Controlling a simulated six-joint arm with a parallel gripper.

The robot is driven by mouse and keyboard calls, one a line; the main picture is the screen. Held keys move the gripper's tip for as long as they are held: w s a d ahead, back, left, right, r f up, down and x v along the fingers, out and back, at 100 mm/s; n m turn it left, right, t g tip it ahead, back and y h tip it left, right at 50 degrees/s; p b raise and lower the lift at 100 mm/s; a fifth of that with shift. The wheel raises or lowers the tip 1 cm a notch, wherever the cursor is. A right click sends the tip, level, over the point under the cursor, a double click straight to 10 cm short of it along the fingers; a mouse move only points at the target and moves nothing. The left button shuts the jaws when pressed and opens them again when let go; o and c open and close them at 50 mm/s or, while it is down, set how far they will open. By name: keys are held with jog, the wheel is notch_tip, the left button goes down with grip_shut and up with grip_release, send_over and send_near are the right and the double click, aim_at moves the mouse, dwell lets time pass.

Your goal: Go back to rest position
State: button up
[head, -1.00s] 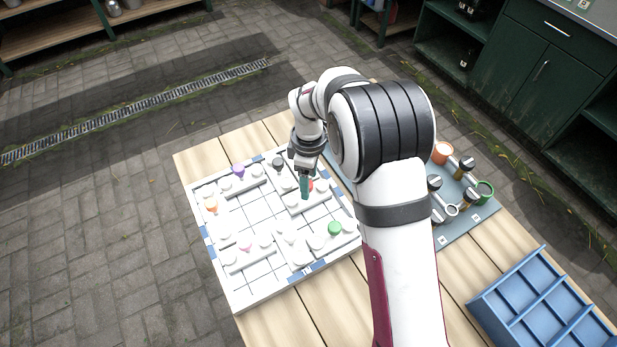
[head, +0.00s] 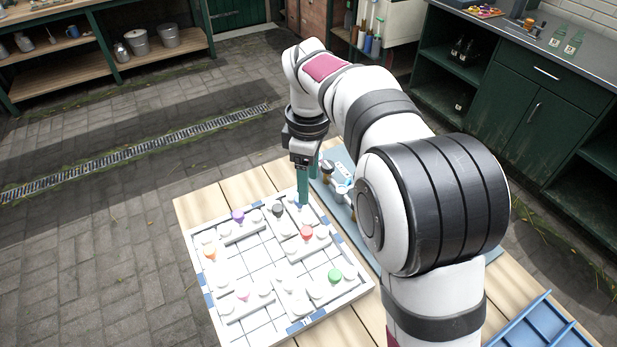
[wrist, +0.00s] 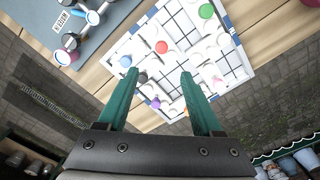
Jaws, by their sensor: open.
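My gripper (head: 306,188) is open and empty, pointing down above the far right corner of the white board in the head view. Its two green fingers (wrist: 157,78) stand apart in the wrist view, with nothing between them but the board beyond. The white board (head: 222,322) lies on the wooden table and carries raised white pieces with coloured knobs. A red knob (head: 307,233), a green knob (head: 335,275), a purple knob (head: 238,216), an orange knob (head: 210,253) and a dark knob (head: 278,210) show on it.
A blue-grey mat (wrist: 111,25) with several knobbed items lies beside the board, partly hidden by my arm in the head view. A blue divided tray (head: 545,325) is at the lower right. Green cabinets (head: 520,100) stand behind. The paved floor at left is clear.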

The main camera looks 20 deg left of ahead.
jog(key=s+d+r+m+y, duration=0.1)
jog(key=s+d+r+m, duration=0.3)
jog(key=s+d+m, duration=1.05)
jog(key=s+d+f+m, duration=0.2)
jog(key=s+m, duration=0.2)
jog(key=s, duration=0.2)
jog(key=s+d+f+m, duration=0.2)
jog(key=s+m, duration=0.3)
jog(key=s, duration=0.1)
jog(key=shift+d+f+y, duration=0.15)
jog(key=shift+d+y, duration=0.05)
jog(key=shift+y, duration=0.2)
